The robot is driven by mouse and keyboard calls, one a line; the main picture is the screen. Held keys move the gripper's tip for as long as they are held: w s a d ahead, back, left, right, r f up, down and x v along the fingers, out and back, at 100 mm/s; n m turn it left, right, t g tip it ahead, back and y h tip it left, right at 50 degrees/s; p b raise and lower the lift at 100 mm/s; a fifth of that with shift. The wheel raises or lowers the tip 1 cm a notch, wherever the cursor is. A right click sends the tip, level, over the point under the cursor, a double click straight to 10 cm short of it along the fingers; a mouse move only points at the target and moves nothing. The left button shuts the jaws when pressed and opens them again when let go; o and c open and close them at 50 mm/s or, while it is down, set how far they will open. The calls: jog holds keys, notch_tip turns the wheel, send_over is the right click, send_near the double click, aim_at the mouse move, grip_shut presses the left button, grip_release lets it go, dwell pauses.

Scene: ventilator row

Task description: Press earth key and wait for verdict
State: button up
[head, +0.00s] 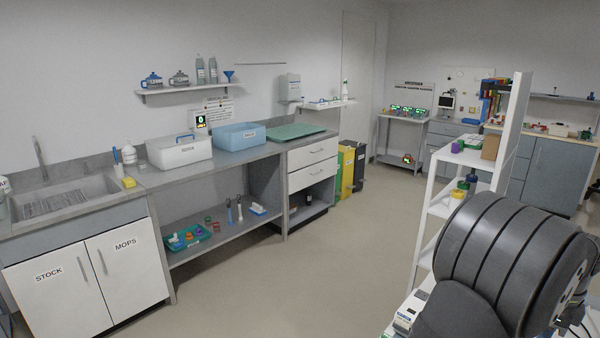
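No earth key can be made out in the head view. A small white device (405,319) with a dark screen-like patch sits at the bottom edge, partly cut off and beside my large grey arm joint; its keys cannot be read. Several small units with green displays (408,110) stand on a grey trolley (400,120) at the back. Another small lit device (408,159) is low down at that trolley. Any verdict text is too small to read. My gripper is not in view; only a thick dark grey link of my arm shows at the lower right.
A white shelf rack (450,157) with small items stands close behind my arm. On the left run a sink (65,198), a counter with a white box (180,151), a blue tub (240,135) and a green mat (290,131). The middle floor (330,255) is clear.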

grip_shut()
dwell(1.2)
